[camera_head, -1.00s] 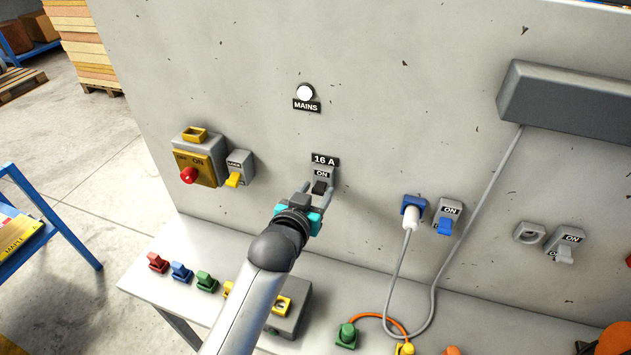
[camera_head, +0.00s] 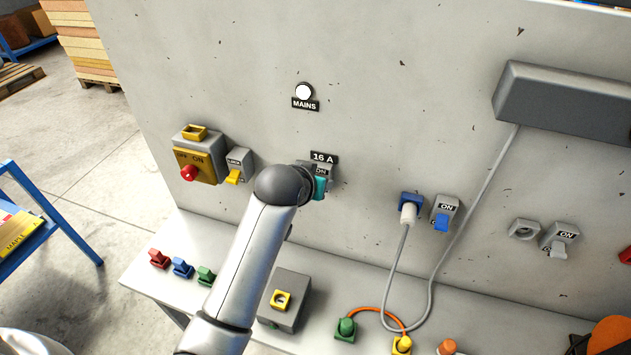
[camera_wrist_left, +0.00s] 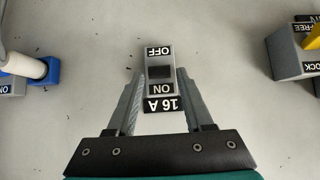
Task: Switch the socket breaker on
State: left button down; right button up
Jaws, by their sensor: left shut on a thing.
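The socket breaker (camera_head: 322,171) is a small grey box with an ON label under a black 16 A plate on the grey panel, mostly hidden by my left arm. In the left wrist view the breaker (camera_wrist_left: 167,88) appears upside down, with OFF at the top, ON below and a dark lever (camera_wrist_left: 160,72) between. My left gripper (camera_wrist_left: 160,78) has a finger on each side of the breaker and is shut on it. Its teal part shows in the head view, where the fingertips are hidden. I cannot tell which way the lever is set. My right gripper is not in view.
A yellow mains switch with a red knob (camera_head: 189,173) and a LOCK box (camera_head: 237,165) sit left of the breaker. Blue (camera_head: 445,213) and grey (camera_head: 560,240) switches sit right. A white MAINS lamp (camera_head: 304,91) is above. Coloured plugs lie on the bench below.

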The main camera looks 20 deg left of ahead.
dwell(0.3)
pick_arm(q)
jog(key=shift+c, duration=1.4)
grip_release()
jog(key=v, duration=1.5)
jog(key=shift+s, duration=0.1)
